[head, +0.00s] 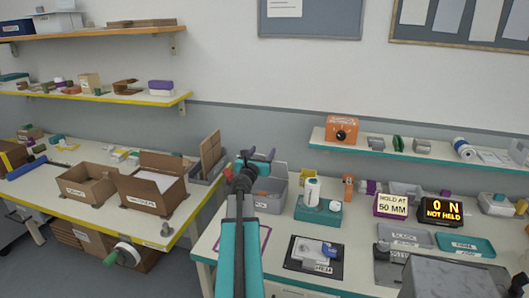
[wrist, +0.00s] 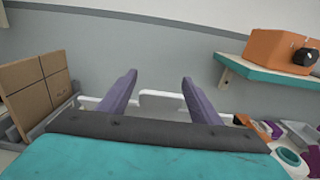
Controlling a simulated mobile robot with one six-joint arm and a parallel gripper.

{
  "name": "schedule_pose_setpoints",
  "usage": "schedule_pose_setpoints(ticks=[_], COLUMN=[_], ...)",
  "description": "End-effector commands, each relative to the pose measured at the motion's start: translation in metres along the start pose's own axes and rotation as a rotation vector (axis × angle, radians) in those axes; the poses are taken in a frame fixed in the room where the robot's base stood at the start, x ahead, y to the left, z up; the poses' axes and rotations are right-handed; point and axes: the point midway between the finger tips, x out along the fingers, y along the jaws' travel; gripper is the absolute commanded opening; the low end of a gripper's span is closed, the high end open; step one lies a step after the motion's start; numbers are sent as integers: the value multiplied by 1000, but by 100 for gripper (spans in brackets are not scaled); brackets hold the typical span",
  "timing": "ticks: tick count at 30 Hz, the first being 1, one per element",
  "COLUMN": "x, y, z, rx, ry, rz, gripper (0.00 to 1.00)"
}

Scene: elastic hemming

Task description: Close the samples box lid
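No label that I can read for certain says samples. A brown cardboard box (head: 150,199) on the left table has a raised flap at its back and a label on its front too small to read. A smaller open cardboard box (head: 85,190) stands left of it. A grey box (head: 272,198) stands on the right table behind my arm, partly hidden by it. My gripper (head: 257,156) is raised above or in front of the grey box, its purple fingers apart. In the wrist view my gripper (wrist: 159,78) is open and empty, with a pale panel (wrist: 162,104) beyond the fingers.
A brown panel (head: 210,155) stands upright at the left table's right end; it also shows in the wrist view (wrist: 38,95). A teal-edged shelf (head: 420,152) with an orange box (head: 342,128) hangs right. A white bottle (head: 312,191) and signs crowd the right table. A floor gap separates the tables.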

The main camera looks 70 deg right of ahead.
Motion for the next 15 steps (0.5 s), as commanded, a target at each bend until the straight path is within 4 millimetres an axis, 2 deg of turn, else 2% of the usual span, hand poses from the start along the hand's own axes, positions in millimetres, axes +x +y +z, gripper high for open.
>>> schedule_pose_setpoints(ticks=[1, 2, 10, 11, 12, 15], x=[0, 0, 0, 30, 14, 6], y=[0, 0, -1, -6, -6, -6], z=[0, 0, 0, 0, 0, -1], rx=[0, 0, 0, 0, 0, 0], ry=[0, 0, 0, 0, 0, 1], rz=[0, 0, 0, -10, -6, -6], gripper=[51, 46, 0, 0, 0, 0])
